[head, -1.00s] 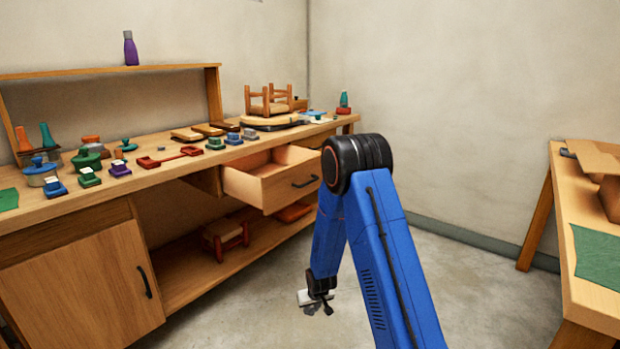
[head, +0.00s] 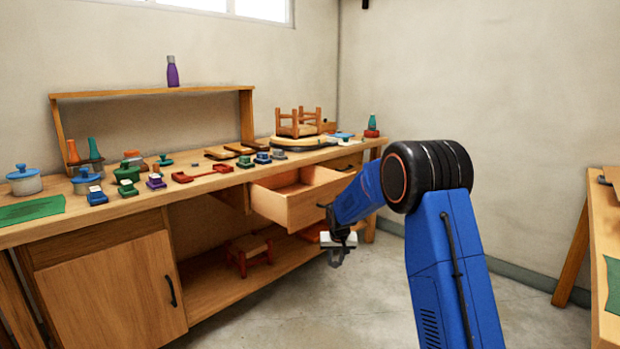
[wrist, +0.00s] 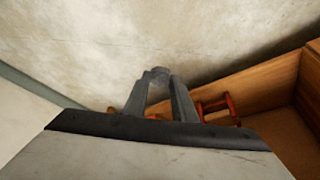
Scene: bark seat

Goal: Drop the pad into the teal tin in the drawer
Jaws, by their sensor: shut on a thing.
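My gripper (head: 336,259) hangs in front of the workbench, below and to the right of the open drawer (head: 291,211). In the wrist view my gripper (wrist: 159,82) has its two grey fingers close together at the tips. They are shut on a small greyish thing, which I take to be the pad (wrist: 160,72); its shape is hard to make out. The drawer is pulled out, and part of its wooden inside shows. The teal tin does not show in it; the front wall hides the drawer's floor.
The workbench top (head: 225,182) holds several small pots, blocks and a red tool. A small stool (head: 250,252) stands on the lower shelf, and another stool (head: 299,123) is on the bench. A second table (head: 597,235) is at the right. The floor between is clear.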

